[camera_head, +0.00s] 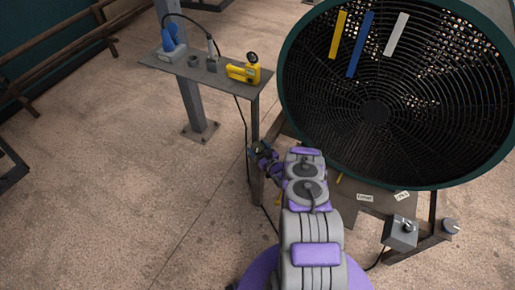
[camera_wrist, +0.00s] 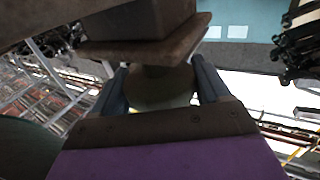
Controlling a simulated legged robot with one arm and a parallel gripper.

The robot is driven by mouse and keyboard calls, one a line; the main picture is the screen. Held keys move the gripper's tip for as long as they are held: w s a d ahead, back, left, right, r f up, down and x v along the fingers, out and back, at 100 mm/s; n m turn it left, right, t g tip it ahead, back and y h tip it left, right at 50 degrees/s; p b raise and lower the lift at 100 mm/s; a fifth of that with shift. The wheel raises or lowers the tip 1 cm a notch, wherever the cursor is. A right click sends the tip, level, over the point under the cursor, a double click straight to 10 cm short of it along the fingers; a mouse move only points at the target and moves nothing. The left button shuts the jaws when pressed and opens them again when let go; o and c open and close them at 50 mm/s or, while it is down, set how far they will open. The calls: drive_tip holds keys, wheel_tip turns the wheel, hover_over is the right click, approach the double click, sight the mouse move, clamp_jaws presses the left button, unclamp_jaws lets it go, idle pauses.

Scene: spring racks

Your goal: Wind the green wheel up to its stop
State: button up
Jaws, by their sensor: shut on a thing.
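My gripper shows small in the head view (camera_head: 260,152), low beside the front leg of the small bench. In the wrist view my gripper (camera_wrist: 158,88) has a finger on each side of a dull grey-green rounded piece, which looks like the green wheel (camera_wrist: 160,92). It is shut on this piece. A dark brown block-like part covers the top of the wheel in the wrist view. In the head view the wheel is hidden or too small to make out. How far it is turned does not show.
The small grey bench (camera_head: 222,80) carries a yellow device (camera_head: 243,73) and a blue item (camera_head: 169,38). A big round fan (camera_head: 375,110) with coloured strips stands at the right. A grey switch box (camera_head: 400,233) sits below it.

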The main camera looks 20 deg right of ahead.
drive_tip(key=shift+w+d+r, duration=0.2)
drive_tip(key=shift+r, duration=0.15)
drive_tip(key=o, duration=0.8)
drive_tip(key=shift+o, duration=1.2)
drive_tip(key=shift+s+f, duration=0.15)
drive_tip(key=shift+f, duration=0.05)
drive_tip(key=shift+s, duration=0.15)
drive_tip(key=s+d, duration=0.2)
drive_tip(key=s, duration=0.9)
drive_tip(key=shift+s+p, duration=0.25)
drive_tip(key=shift+p, duration=0.2)
drive_tip(key=shift+w, duration=0.1)
